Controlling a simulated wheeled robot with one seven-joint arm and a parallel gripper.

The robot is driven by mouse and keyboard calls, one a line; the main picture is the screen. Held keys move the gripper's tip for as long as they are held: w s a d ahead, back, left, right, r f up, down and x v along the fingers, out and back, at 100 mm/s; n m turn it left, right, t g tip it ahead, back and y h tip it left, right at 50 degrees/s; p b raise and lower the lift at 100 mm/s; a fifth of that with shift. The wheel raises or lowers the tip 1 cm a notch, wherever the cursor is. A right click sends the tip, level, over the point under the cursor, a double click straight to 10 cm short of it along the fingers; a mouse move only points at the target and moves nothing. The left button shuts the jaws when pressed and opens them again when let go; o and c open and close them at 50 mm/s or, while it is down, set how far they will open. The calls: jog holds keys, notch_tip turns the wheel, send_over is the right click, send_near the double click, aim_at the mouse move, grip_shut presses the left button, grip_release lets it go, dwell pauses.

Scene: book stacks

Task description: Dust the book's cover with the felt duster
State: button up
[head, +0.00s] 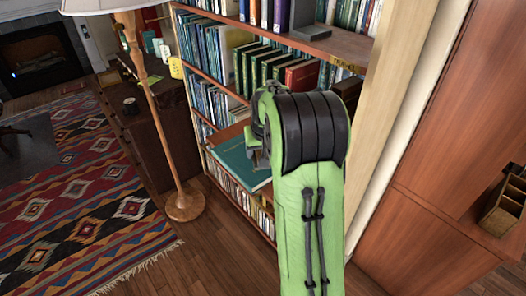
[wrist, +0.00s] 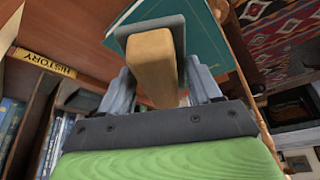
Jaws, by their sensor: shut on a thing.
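The book (head: 232,162) is large, teal and flat, lying on a wooden shelf of the bookcase in the head view. Its cover (wrist: 205,28) shows at the top of the wrist view. My gripper (wrist: 160,78) is shut on the wooden handle (wrist: 152,58) of the felt duster. The duster's grey felt pad (wrist: 131,30) is at the handle's far end, over or beside the cover's edge; I cannot tell whether it touches. In the head view my arm hides most of the gripper and the duster, and part of the book.
Rows of books (head: 268,70) fill the shelves above. A "HISTORY" label (wrist: 45,63) is on a shelf edge. A floor lamp (head: 185,204) stands left of the bookcase, by a dark cabinet (head: 150,110). A patterned rug (head: 90,190) lies at left. Wooden panelling (head: 460,130) is at right.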

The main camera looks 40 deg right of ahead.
notch_tip(320, 180, up, 2)
jog(key=shift+w+r+p, duration=0.1)
jog(key=shift+w+p, duration=0.05)
jog(key=shift+p, duration=0.45)
